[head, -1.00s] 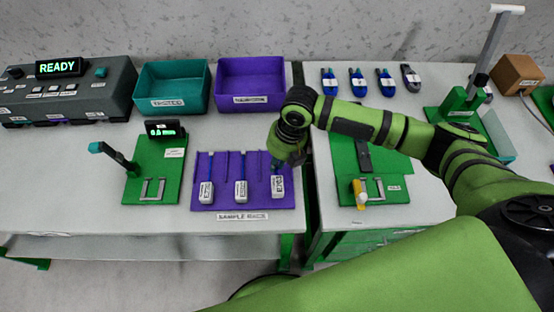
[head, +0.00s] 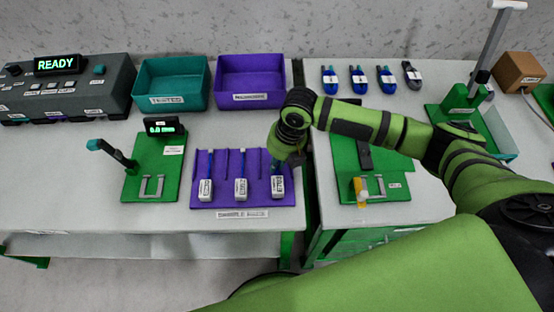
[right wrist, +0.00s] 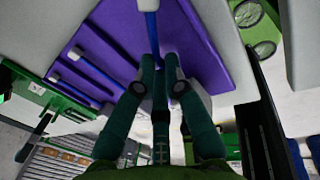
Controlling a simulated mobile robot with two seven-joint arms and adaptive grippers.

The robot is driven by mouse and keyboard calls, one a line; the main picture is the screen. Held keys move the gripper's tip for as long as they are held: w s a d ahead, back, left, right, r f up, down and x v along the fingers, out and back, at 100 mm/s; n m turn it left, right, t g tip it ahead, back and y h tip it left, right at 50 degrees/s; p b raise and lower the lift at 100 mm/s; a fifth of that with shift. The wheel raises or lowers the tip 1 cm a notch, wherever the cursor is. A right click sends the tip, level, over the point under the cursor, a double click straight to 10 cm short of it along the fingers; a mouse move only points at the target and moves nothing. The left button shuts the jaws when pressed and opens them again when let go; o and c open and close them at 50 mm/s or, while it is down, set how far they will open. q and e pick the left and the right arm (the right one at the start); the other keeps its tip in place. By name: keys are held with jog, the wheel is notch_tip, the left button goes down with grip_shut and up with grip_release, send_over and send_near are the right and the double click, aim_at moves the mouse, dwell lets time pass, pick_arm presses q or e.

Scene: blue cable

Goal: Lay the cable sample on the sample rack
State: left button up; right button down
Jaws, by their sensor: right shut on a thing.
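The purple sample rack (head: 245,204) lies on the left table, with its label at the front edge. Two blue cable samples with white tags, the left one (head: 206,189) and the middle one (head: 241,189), lie in its slots. A third cable sample (head: 278,187) is at the rack's right end, its white tag near the front edge. My right gripper (head: 277,164) is low over this end. In the right wrist view its teal fingers (right wrist: 162,68) are shut on the blue cable (right wrist: 151,30), close to the purple surface. My left gripper is not in view.
A green fixture (head: 155,165) with a small display stands left of the rack. A teal bin (head: 173,101) and a purple bin (head: 250,100) stand behind. A gap separates the tables. The right table holds a green board (head: 345,150) and several blue connectors at the back.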

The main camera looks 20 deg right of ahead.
jog(key=shift+f+b, duration=0.3)
jog(key=shift+f, duration=0.3)
dwell(0.3)
jog(key=c, duration=1.2)
grip_release()
jog(key=shift+c, duration=0.2)
jog(key=shift+r, duration=0.1)
jog(key=p+v, duration=0.2)
jog(key=a+p+v, duration=0.1)
jog(key=p+v, duration=0.4)
jog(key=p, duration=0.1)
jog(key=shift+w+a+r, duration=0.15)
jog(key=shift+w+r, duration=0.1)
jog(key=shift+r, duration=0.25)
